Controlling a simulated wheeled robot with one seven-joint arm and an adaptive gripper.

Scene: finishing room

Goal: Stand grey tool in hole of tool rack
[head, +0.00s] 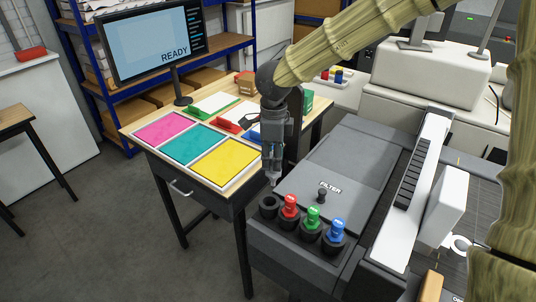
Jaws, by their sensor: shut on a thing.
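The tool rack (295,232) is a row of dark round sockets at the front edge of a grey machine. Red (290,206), green (312,217) and blue (336,231) tools stand upright in three of them. The leftmost hole (269,205) looks empty. My gripper (272,166) points down, just above and behind this hole in the picture. It is shut on the grey tool (272,178), which hangs about upright with its lower end apart from or just over the socket; the exact gap is hard to tell. The fingers hide the tool's upper part.
A dark knob (321,196) stands up beside the FILTER label, behind the rack. A wooden table (131,133) with pink, teal and yellow sheets and a monitor (155,45) stands left. A white upright block (441,207) stands right.

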